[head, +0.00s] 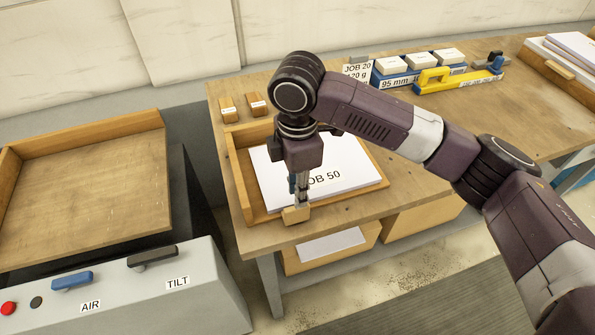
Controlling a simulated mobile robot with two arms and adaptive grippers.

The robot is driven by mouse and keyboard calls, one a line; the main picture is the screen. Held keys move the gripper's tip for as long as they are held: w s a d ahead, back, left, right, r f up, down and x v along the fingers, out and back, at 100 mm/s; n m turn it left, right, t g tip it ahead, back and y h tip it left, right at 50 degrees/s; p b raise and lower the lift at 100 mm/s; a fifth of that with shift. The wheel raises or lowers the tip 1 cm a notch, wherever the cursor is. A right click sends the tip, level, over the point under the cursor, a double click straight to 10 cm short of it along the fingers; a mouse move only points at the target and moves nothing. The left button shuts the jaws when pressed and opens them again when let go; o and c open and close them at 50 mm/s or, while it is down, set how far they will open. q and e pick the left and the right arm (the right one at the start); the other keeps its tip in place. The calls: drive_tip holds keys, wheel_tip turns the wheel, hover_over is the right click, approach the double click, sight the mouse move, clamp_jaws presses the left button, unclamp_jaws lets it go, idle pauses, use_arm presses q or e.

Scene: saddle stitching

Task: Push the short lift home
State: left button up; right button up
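A short stack of white paper marked "JOB 50" (345,180) lies in a shallow wooden tray (238,172) on the middle bench. My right gripper (299,205) points straight down at the front left of the stack. Its narrow fingers look closed on a small wooden block (294,215) at the tray's open front edge. The fingers and arm hide part of the stack and its label. I cannot tell whether the block touches the paper. My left gripper is not in view.
Blue boxes (400,78) and a yellow tool (450,80) stand at the back. Another paper tray (560,75) is at right. A grey machine with AIR and TILT levers (120,295) stands left.

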sight(297, 212)
drive_tip(key=shift+s+r, duration=0.2)
drive_tip(key=shift+s, duration=0.3)
drive_tip(key=shift+f, duration=0.25)
wheel_tip(297, 212, down, 6)
drive_tip(key=shift+w+r+p, duration=0.1)
drive_tip(key=shift+w+p, duration=0.05)
drive_tip(key=shift+p, duration=0.6)
drive_tip(key=shift+f, duration=0.85)
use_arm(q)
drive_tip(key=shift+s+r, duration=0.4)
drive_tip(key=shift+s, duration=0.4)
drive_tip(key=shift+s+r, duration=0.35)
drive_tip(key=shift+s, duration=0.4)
use_arm(e)
clamp_jaws()
